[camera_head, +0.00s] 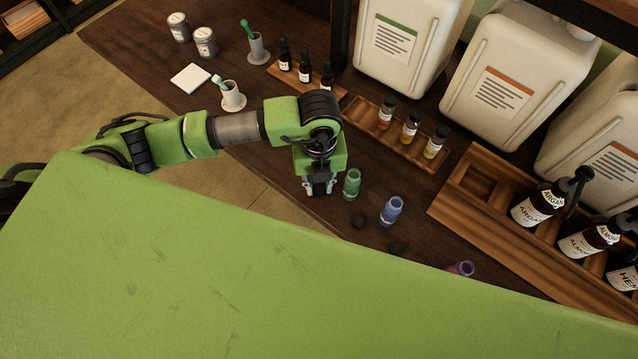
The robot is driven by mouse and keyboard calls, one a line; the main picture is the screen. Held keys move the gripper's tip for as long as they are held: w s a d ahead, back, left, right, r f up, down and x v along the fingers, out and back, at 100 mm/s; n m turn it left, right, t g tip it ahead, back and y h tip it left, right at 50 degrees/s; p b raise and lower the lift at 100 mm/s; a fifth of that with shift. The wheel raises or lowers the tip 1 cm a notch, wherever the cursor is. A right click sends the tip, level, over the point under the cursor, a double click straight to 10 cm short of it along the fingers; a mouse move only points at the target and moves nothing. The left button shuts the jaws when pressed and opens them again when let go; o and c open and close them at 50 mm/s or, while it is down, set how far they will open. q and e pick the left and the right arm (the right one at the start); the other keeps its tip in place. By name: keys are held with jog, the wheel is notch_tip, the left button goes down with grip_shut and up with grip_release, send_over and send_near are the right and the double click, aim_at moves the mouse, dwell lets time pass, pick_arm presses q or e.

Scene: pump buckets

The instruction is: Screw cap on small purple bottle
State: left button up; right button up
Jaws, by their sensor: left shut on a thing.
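The small purple bottle (461,268) stands near the front edge of the table, mostly hidden behind my own green body in the foreground. Its top looks uncapped. One black cap (397,248) lies on the table between the blue bottle and the purple one. Another black cap (358,220) lies near the green bottle. My left gripper (319,187) points down at the table's front edge, just left of the green bottle and well left of the purple one. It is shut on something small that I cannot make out. My right gripper is out of view.
An open green bottle (352,185) and blue bottle (391,210) stand close to my left gripper. Behind are a wooden tray (424,158) of small bottles and a rack (451,207) with dark pump bottles. White canisters (400,45) line the back.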

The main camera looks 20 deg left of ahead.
aim_at(320, 187)
pick_arm(q)
notch_tip(320, 187, up, 3)
jog(key=shift+w, duration=0.1)
jog(key=s+d+r+b, duration=0.1)
jog(key=s+d+r, duration=0.8)
jog(key=d, duration=0.1)
jog(key=shift+s+d+r+b, duration=0.15)
jog(key=shift+s+r+b, duration=0.15)
jog(key=shift+s+r, duration=0.1)
jog(key=shift+w, duration=0.1)
